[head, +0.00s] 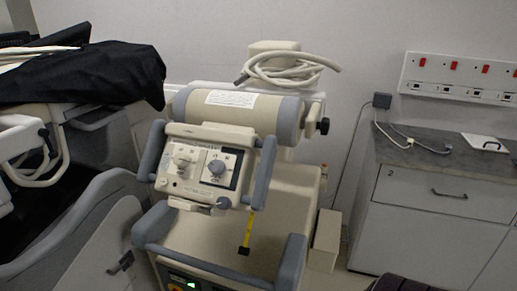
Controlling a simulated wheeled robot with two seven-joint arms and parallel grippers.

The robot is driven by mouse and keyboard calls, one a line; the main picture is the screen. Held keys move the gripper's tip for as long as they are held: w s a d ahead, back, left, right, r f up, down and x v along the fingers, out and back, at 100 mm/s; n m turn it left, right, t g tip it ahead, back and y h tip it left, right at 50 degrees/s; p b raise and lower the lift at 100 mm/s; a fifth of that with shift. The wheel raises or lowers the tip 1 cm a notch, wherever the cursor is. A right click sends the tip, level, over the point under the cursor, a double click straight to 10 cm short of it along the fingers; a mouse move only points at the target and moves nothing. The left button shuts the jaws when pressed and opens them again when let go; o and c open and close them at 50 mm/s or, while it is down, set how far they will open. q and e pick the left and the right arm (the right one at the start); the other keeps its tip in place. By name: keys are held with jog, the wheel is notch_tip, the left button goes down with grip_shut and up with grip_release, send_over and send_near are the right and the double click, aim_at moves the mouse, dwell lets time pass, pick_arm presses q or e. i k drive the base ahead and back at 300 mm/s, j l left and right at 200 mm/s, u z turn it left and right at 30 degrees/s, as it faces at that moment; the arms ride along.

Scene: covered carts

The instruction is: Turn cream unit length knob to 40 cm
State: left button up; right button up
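The cream unit (215,232) stands in the middle, with grey-blue handles and a cylindrical head on top. Its front control panel (200,186) faces me, slightly tilted. The panel has a pale knob (183,158) on the left and a round grey-blue knob (217,167) on the right, on a white dial plate. The markings are too small to read, so I cannot tell which is the length knob or what it is set to.
A yellow strap (248,228) hangs from the panel's right side. Coiled cable (285,70) lies on the unit's top. A cart with a black cover (95,75) stands at left. A grey-topped cabinet (437,207) stands at right, below a socket panel (458,78).

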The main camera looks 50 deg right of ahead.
aim_at(218, 167)
jog(key=z, duration=1.55)
